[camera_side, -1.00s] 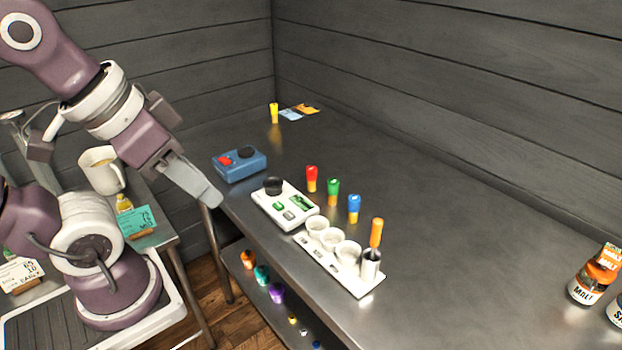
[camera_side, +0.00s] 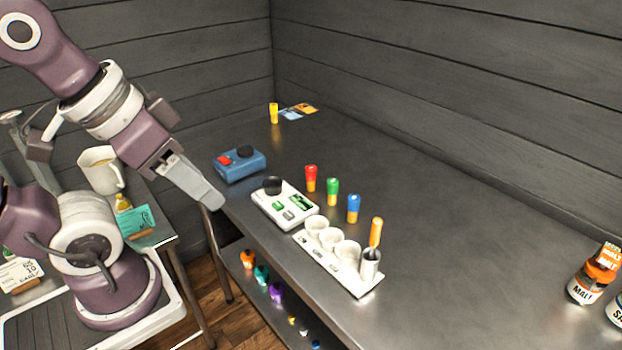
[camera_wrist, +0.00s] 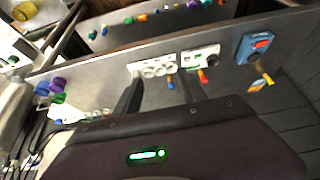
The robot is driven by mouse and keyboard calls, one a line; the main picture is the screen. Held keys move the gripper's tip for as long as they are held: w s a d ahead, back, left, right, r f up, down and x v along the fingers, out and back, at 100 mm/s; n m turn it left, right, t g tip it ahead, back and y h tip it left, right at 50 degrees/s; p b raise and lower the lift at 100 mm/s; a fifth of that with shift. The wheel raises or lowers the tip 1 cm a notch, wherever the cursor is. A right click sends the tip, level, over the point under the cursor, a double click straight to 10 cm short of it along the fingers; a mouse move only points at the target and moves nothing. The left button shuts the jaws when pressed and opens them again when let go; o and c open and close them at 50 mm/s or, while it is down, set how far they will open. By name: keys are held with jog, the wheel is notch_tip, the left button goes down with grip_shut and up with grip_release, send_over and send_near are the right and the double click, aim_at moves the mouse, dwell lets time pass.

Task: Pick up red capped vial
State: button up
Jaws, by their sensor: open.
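The red capped vial (camera_side: 311,178) stands upright on the metal table, with an orange-yellow lower part. It is the farthest back in a row with the green capped vial (camera_side: 332,191) and the blue capped vial (camera_side: 353,208). In the wrist view the red capped vial (camera_wrist: 202,76) shows small, just right of the right finger. My gripper (camera_side: 216,202) is open and empty near the table's left edge, left of the vials and well apart from them. Its two dark fingers show spread in the wrist view (camera_wrist: 158,84).
A blue box (camera_side: 239,165) stands behind. A yellow vial (camera_side: 274,113) is at the back. The right side of the table is mostly clear up to the jars (camera_side: 587,287).

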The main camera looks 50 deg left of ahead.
jog(key=w+a+f+t+y, duration=0.1)
jog(key=w+a+y, duration=0.1)
jog(key=w+a, duration=0.7)
jog(key=m+t+h, duration=0.1)
jog(key=m+t, duration=0.2)
send_over(311, 174)
jog(key=s+a, duration=0.3)
jog(key=s, duration=0.2)
notch_tip(311, 174, down, 14)
notch_tip(311, 174, down, 4)
jog(key=t+h, duration=0.2)
jog(key=shift+d+f+h, duration=0.15)
jog(key=shift+h, duration=0.15)
jog(key=shift+s+d+f+n+t+h, duration=0.15)
jog(key=shift+f+n+t+h, duration=0.3)
jog(key=shift+t, duration=0.35)
jog(key=x, duration=0.7)
grip_shut()
